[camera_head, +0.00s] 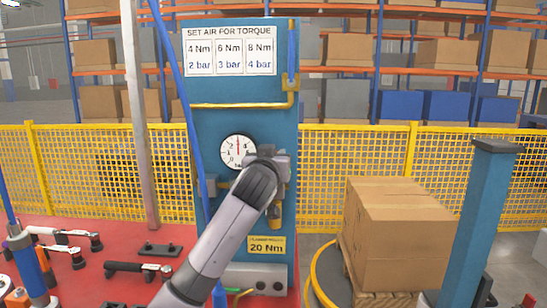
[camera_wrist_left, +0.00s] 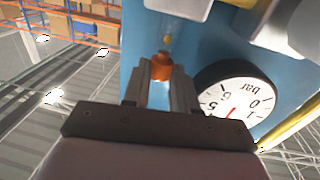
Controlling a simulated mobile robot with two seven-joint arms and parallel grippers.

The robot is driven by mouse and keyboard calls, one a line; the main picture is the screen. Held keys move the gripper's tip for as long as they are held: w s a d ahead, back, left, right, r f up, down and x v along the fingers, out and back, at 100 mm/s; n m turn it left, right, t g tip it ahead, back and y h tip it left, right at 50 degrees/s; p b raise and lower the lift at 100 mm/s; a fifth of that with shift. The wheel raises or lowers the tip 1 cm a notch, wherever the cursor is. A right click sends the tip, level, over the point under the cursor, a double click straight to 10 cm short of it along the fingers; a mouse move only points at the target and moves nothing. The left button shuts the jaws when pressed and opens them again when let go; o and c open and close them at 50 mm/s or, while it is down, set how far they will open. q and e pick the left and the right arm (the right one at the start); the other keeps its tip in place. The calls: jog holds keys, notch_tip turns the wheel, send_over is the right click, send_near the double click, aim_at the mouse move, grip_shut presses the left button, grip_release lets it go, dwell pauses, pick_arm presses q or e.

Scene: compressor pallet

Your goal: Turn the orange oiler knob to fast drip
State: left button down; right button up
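The orange oiler knob (camera_wrist_left: 161,67) shows in the left wrist view, between the tips of my left gripper's two fingers (camera_wrist_left: 160,82). The fingers are close together and the knob fills the narrow gap between their tips. In the head view my left gripper (camera_head: 268,160) is against the blue panel (camera_head: 225,120), just right of the round gauge. It hides the knob there. The white gauge (camera_head: 238,151) with a red needle also shows beside the fingers in the left wrist view (camera_wrist_left: 235,103). My right gripper is in neither view.
A torque sign (camera_head: 230,51) and a yellow pipe (camera_head: 240,105) are on the panel above. A red table (camera_head: 110,262) with several tools lies at the lower left. A cardboard box (camera_head: 395,235) stands to the right, before a yellow fence (camera_head: 345,150). A blue post (camera_head: 478,225) rises at the far right.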

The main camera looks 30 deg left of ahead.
pick_arm(q)
jog(key=shift+d+f+n+y, duration=0.1)
jog(key=shift+n+y, duration=0.2)
jog(key=n+g+y+b, duration=0.1)
jog(key=n+g+y, duration=0.1)
jog(key=n+g+y+b, duration=0.2)
jog(key=w+d+n+g+y+b, duration=0.1)
jog(key=n+g+y, duration=0.1)
jog(key=y, duration=0.1)
jog(key=shift+g, duration=0.4)
jog(key=shift+w+n+g+y, duration=0.1)
jog(key=shift+n+g+y, duration=0.6)
jog(key=shift+n+g, duration=0.5)
jog(key=shift+d+g, duration=0.1)
jog(key=shift+g, duration=0.6)
jog(key=shift+w+n+g+y+p, duration=0.2)
jog(key=shift+n+g+y+p, duration=0.4)
jog(key=shift+n+g, duration=0.6)
jog(key=c, duration=1.2)
grip_release()
jog(key=shift+o, duration=0.2)
